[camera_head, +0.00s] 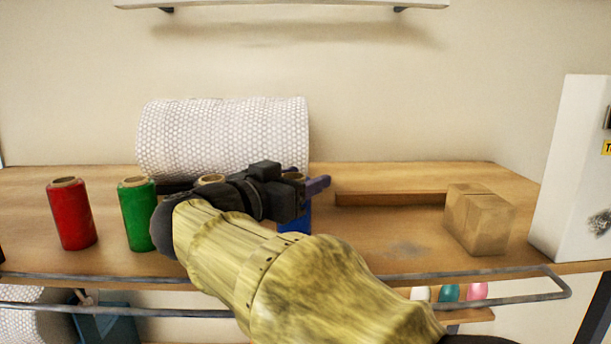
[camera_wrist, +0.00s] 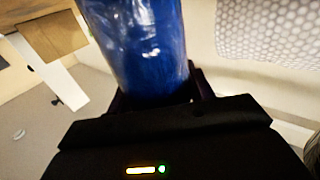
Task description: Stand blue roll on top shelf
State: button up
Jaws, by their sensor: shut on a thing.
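The blue roll (camera_head: 296,221) is mostly hidden behind my arm and gripper in the head view; its lower blue part and tan top rim show. My gripper (camera_head: 308,186) is shut on it. In the wrist view the shiny blue roll (camera_wrist: 145,45) fills the space between my dark fingers (camera_wrist: 160,94). In the head view the roll looks upright over the wooden bench (camera_head: 390,235); I cannot tell whether its base touches the wood. A pale wall shelf (camera_head: 300,4) shows at the top edge, with only its underside and front edge in sight.
A red roll (camera_head: 71,215) and a green roll (camera_head: 136,215) stand at left; another roll's rim (camera_head: 211,179) shows behind my arm. Bubble wrap (camera_head: 225,132) lies behind. A carton (camera_head: 478,220) and white box (camera_head: 572,165) stand right. A metal rail (camera_head: 480,286) runs along the front.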

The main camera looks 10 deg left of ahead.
jog(key=shift+f, duration=0.1)
jog(key=o, duration=1.1)
jog(key=shift+s, duration=0.1)
jog(key=shift+o, duration=0.2)
jog(key=b+v, duration=0.6)
jog(key=v, duration=0.6)
jog(key=shift+d, duration=0.1)
